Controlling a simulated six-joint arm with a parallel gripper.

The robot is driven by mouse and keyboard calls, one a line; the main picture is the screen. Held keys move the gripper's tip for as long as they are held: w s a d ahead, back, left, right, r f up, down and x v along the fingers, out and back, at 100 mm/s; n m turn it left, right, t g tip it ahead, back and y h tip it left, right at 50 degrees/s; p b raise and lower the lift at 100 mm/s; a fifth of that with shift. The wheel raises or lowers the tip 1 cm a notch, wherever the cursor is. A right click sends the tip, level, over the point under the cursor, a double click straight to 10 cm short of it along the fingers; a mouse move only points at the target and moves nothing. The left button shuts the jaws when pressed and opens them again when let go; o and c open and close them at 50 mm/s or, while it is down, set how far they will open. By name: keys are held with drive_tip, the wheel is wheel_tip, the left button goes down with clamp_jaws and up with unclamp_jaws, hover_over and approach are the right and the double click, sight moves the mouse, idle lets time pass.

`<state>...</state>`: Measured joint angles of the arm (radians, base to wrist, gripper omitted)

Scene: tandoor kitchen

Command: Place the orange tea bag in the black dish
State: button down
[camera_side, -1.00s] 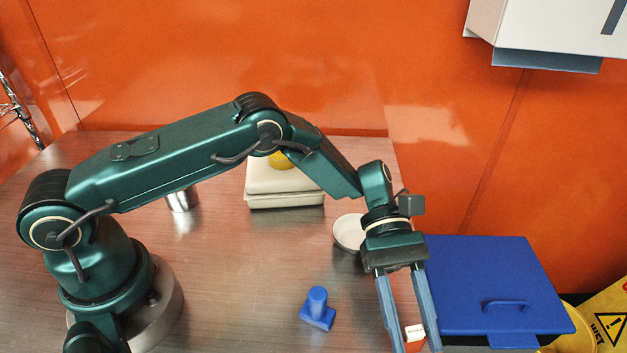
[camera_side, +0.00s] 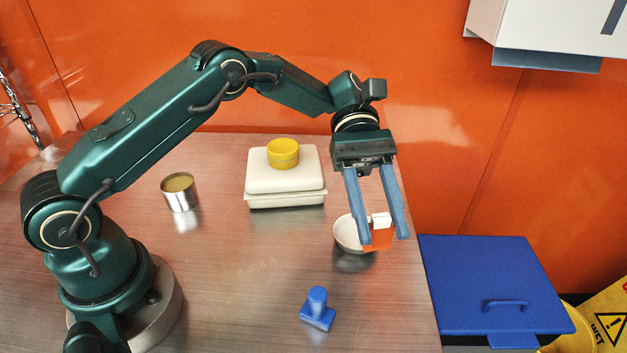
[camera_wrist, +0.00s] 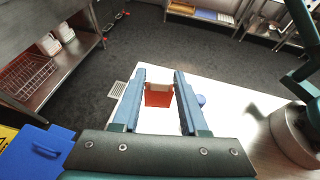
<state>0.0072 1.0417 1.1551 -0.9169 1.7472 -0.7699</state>
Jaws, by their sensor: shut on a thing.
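The orange tea bag (camera_side: 379,240) with its white top is held between the two blue fingers of my gripper (camera_side: 382,230), up in the air. It also shows between the fingers in the wrist view (camera_wrist: 158,98). A small round dish (camera_side: 345,236) stands on the table near its right edge. Its inside looks pale rather than black, with a dark patch beneath it. In the side view the tea bag and a finger overlap the right part of the dish; the exact height gap is unclear. The dish is not discernible in the wrist view.
A pale lidded box (camera_side: 285,178) with a yellow round container (camera_side: 283,153) on top stands behind the dish. An open metal can (camera_side: 181,194) is at left. A blue stamp-shaped object (camera_side: 317,309) stands in front. A blue lidded bin (camera_side: 480,285) lies beyond the table's right edge.

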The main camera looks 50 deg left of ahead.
drive_tip(key=shift+w+a+r, duration=0.15)
drive_tip(key=shift+a+r, duration=0.1)
drive_tip(key=shift+a, duration=0.2)
drive_tip(key=shift+w+a, duration=0.1)
drive_tip(key=shift+w, duration=0.1)
drive_tip(key=shift+f+t, duration=0.2)
drive_tip(key=shift+t, duration=0.1)
drive_tip(key=w+a+r+n+t+h, duration=0.1)
drive_tip(key=w+a+r+n+t, duration=0.1)
drive_tip(key=a+n+t, duration=1.25)
drive_tip(key=m+g, duration=0.3)
hover_over(354, 238)
wheel_tip(354, 238, down, 7)
drive_tip(key=shift+f, duration=0.1)
drive_tip(key=shift+t, duration=0.25)
drive_tip(key=shift+f, duration=2)
